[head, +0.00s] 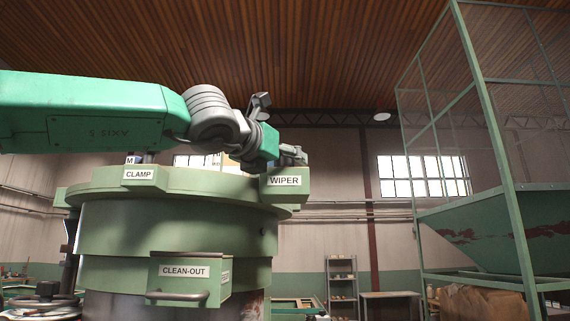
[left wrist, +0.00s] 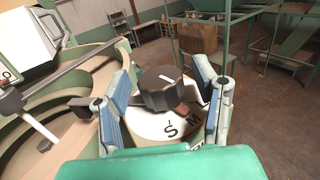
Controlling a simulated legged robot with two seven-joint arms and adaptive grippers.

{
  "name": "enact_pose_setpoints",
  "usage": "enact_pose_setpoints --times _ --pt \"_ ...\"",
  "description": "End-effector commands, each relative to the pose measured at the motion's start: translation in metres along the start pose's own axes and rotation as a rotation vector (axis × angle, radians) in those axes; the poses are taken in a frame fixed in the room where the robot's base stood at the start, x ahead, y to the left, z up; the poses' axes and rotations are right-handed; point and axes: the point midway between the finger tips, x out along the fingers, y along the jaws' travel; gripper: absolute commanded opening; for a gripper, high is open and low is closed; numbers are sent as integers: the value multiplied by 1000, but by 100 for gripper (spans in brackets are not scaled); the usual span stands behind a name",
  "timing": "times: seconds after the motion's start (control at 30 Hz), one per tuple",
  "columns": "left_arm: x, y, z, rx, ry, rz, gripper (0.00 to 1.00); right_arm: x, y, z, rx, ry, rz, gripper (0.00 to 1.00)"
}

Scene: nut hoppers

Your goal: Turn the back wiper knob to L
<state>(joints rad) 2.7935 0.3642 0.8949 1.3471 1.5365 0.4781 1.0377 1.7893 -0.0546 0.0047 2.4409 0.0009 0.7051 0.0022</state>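The wiper knob (left wrist: 160,90) is black with a short white line on its top, in the left wrist view. The white line points to the far side, away from S and M. My left gripper (left wrist: 163,88) is open, with one blue-padded finger on each side of the knob. A gap shows at the left finger; contact at the right finger is unclear.
The green round machine (head: 175,222) carries CLAMP (head: 140,174) and CLEAN-OUT (head: 185,271) boxes. A black-headed lever (left wrist: 14,106) and a white-faced box (left wrist: 25,45) stand left in the wrist view.

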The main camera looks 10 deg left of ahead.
Motion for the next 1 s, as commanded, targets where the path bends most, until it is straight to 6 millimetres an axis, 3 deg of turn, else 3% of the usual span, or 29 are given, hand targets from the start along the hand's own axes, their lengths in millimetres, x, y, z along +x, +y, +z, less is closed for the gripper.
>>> enact_pose_setpoints --times 0.13,0.23,0.5,0.7,1.0 --pt "-2 1 -2 -1 3 1 54 0 0 2 0 1 0 49" --pt "-14 1 -1 0 2 0 54 0 0 2 0 2 0 49" --pt "-72 0 0 0 -3 -1 54 0 0 3 0 3 0 49" --pt "-104 1 -2 -3 0 -2 54 0 0 1 0 2 0 49" --pt "-121 0 -1 0 -1 0 54 0 0 1 0 2 0 49"
